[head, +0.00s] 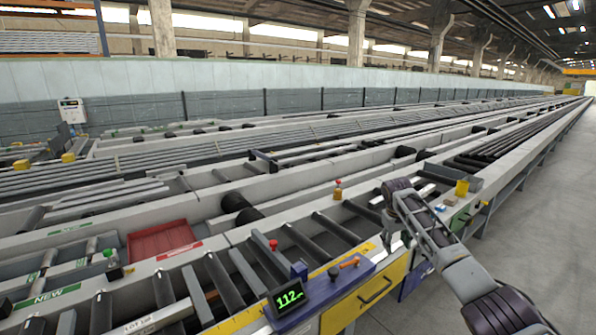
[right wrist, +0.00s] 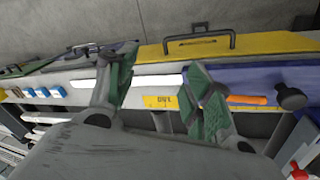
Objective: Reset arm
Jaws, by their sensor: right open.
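My right arm comes in from the lower right in the head view, and its grey gripper (head: 415,228) is over the near edge of the runout table, right of the yellow drawer. In the right wrist view the gripper (right wrist: 163,90) shows two green-padded fingers spread apart with nothing between them. Past the fingers lie a blue panel (right wrist: 258,77) with an orange handle (right wrist: 247,100) and a dark knob (right wrist: 291,97). I cannot tell whether any finger touches the table. My left gripper is out of view.
The runout table has rows of dark rollers (head: 222,282) and a red tray (head: 160,241). On its near edge are a blue panel (head: 322,292) with a green "112" display (head: 289,297) and a yellow drawer (head: 350,308). A yellow cup (head: 462,188) stands farther right. The floor (head: 545,215) at right is clear.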

